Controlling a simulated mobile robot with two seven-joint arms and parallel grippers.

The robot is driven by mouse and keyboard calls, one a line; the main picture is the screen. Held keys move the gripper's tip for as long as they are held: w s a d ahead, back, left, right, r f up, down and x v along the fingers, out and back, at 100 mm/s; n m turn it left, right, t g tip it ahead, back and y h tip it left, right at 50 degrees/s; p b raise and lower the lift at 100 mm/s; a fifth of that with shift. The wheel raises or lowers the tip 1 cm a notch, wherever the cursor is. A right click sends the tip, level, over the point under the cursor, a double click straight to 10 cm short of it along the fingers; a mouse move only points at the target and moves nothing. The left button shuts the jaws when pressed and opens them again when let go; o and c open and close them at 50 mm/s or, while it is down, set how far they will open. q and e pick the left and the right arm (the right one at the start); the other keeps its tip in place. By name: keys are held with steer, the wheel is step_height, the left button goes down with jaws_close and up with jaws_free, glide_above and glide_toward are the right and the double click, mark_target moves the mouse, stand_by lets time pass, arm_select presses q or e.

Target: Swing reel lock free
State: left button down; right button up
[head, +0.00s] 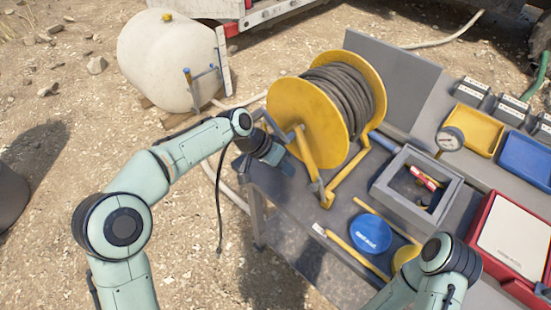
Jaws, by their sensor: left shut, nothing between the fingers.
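A hose reel with yellow flanges (293,108) and dark hose (345,91) wound on it stands on the left part of the grey bench. Its yellow frame (320,187) reaches down to the bench top in front. I cannot make out for certain which part is the reel lock. My left gripper (283,164) is shut and empty, low beside the reel's left flange at the bench's left edge. Its fingertips are small and dark, so I cannot tell whether they touch the frame. My right arm shows at the bottom right, but its gripper is outside the picture.
An open grey box (386,200) with small items, a blue round lid (370,233) and yellow-handled tools stand right of the reel. Yellow (479,128) and blue (526,157) trays and a red case (490,234) lie farther right. A white tank (165,62) stands behind on the ground.

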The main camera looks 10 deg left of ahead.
arm_select(q)
steer(key=shift+s+d+f, duration=0.25)
steer(key=shift+d, duration=0.45)
steer(key=shift+s+d+f, duration=0.3)
steer(key=shift+d, duration=0.4)
steer(key=shift+s+d+f, duration=0.25)
steer(key=shift+d, duration=0.45)
